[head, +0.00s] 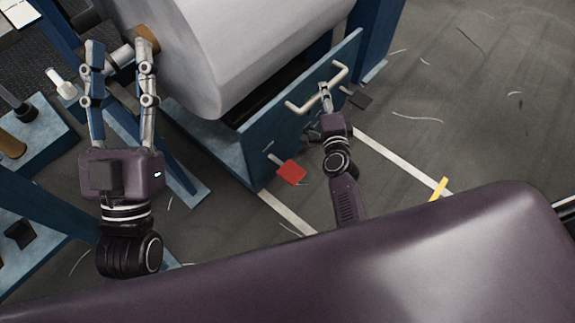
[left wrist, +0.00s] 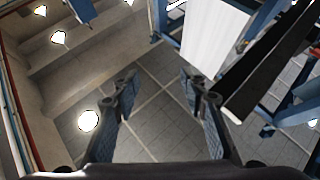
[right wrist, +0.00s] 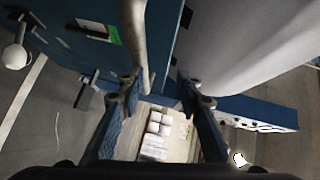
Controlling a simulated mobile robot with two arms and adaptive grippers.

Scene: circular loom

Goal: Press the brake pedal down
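A red pedal (head: 291,172) sticks out low from the blue machine panel (head: 255,165), just above the floor in the head view. A black pedal-like plate (head: 360,97) sticks out further along the same panel. My right gripper (head: 325,90) is at the pale bar handle (head: 303,105) on that panel, above and beyond the red pedal. In the right wrist view its fingers (right wrist: 160,85) are spread, with the bar (right wrist: 134,35) close to the left fingertip; I cannot tell whether they touch. My left gripper (head: 119,50) is open and empty, far left of the red pedal.
A large pale roll (head: 230,50) fills the machine above the panel. Blue frame parts (head: 40,125) with dark and light knobs stand at the left. The floor (head: 450,110) to the right is mostly clear, with pale thread scraps and a yellow mark (head: 438,189).

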